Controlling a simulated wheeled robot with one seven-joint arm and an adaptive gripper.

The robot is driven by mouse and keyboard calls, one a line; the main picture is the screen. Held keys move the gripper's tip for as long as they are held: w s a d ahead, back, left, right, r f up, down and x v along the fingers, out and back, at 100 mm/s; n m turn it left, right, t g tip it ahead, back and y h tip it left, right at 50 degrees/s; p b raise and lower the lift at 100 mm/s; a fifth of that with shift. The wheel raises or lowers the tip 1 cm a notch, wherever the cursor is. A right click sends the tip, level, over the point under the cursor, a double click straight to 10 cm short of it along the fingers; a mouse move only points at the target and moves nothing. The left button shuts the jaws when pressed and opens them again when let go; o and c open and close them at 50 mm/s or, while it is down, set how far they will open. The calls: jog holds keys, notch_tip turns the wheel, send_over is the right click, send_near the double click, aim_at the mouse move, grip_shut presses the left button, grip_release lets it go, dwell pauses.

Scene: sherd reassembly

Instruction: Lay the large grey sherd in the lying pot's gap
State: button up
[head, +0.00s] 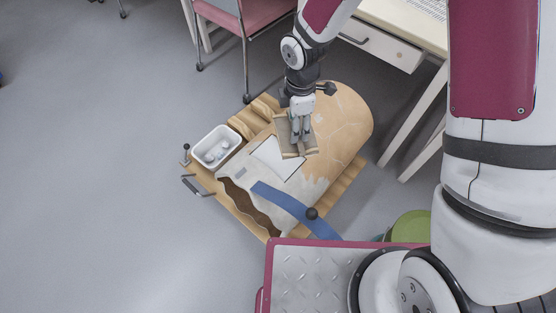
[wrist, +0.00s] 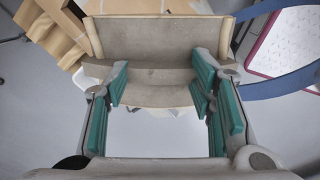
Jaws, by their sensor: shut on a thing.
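The large grey sherd (head: 283,131) is a curved grey plate with tan edges, held just over the lying pot. It also spans the upper middle of the wrist view (wrist: 150,47). My gripper (head: 300,137) is shut on it from above; its green-padded fingers (wrist: 163,95) stand either side of the sherd's middle. The lying pot (head: 345,115) is tan with cracks and a pale grey area toward its mouth. The gap (head: 272,160) shows as a white, dark-edged opening in its upper side, partly hidden by the sherd. I cannot tell whether the sherd touches the pot.
A wooden cradle (head: 347,188) bears the pot. A blue strap (head: 285,202) with a black knob (head: 312,213) crosses the pot near its mouth. A white tub (head: 215,147) with pale items stands at left. A desk (head: 385,50) and chair (head: 245,25) stand behind; floor at left is clear.

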aim_at(278, 129)
jog(key=a+f+n+b, duration=0.1)
jog(key=a+n+b, duration=0.1)
jog(key=n, duration=0.1)
jog(key=a+f+n+b, duration=0.1)
jog(key=n+b, duration=0.1)
jog(key=shift+w+a+f, duration=0.2)
jog(key=shift+a+f, duration=0.1)
jog(key=shift+f, duration=0.05)
jog(key=shift+s+a+f+n+b, duration=0.15)
jog(key=shift+a+n+b, duration=0.25)
jog(key=shift+n, duration=0.2)
jog(key=shift+w+a+f+n+b, duration=0.1)
jog(key=shift+a+n+b, duration=0.2)
jog(key=shift+n, duration=0.3)
notch_tip(278, 129, down, 10)
jog(key=b, duration=0.4)
jog(key=shift+r, duration=0.15)
jog(key=shift+f, duration=0.2)
jog(key=o, duration=1.4)
jog(key=shift+s, duration=0.1)
jog(key=shift+r, duration=0.15)
